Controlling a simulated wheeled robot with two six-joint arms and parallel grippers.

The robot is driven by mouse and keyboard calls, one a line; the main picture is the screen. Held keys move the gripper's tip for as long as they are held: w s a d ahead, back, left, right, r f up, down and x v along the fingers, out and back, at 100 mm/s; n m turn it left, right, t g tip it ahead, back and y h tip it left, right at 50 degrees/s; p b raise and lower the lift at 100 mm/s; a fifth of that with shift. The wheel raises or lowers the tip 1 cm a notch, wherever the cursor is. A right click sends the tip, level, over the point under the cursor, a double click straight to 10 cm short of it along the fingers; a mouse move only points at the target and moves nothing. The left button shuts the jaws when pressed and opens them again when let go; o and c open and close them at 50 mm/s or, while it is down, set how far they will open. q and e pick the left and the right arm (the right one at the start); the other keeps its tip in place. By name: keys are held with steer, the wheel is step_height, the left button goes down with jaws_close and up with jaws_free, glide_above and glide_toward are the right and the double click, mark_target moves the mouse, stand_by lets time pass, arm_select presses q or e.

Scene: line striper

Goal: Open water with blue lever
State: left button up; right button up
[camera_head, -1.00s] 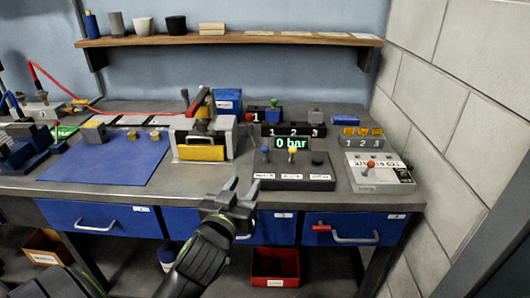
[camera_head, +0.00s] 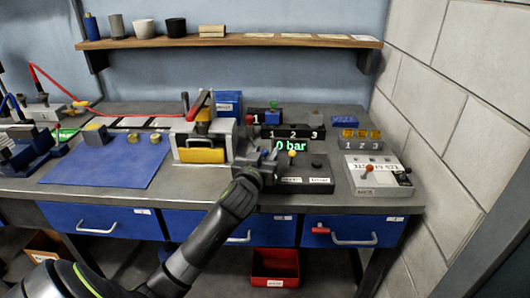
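A dark control box (camera_head: 305,187) with small levers stands on the bench, below a green "0 bar" display (camera_head: 291,146). My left gripper (camera_head: 264,157) is at the left end of this box, where the blue lever stood in the earlier view. The gripper and wrist cover most of that lever, and whether the fingers touch it or are closed around it is not clear. A yellow-knobbed lever (camera_head: 292,154) stands upright just right of the gripper. A black knob (camera_head: 317,160) is farther right. My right gripper is not in view.
A grey box with a red-orange knob (camera_head: 369,168) stands to the right. A grey and yellow machine (camera_head: 202,140) is close left of the gripper. A blue mat (camera_head: 105,165) lies farther left. Drawers with handles (camera_head: 352,232) line the bench front.

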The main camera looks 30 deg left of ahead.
arm_select(q)
steer(key=shift+w+a, duration=0.1)
steer(key=shift+w, duration=0.15)
jaws_close()
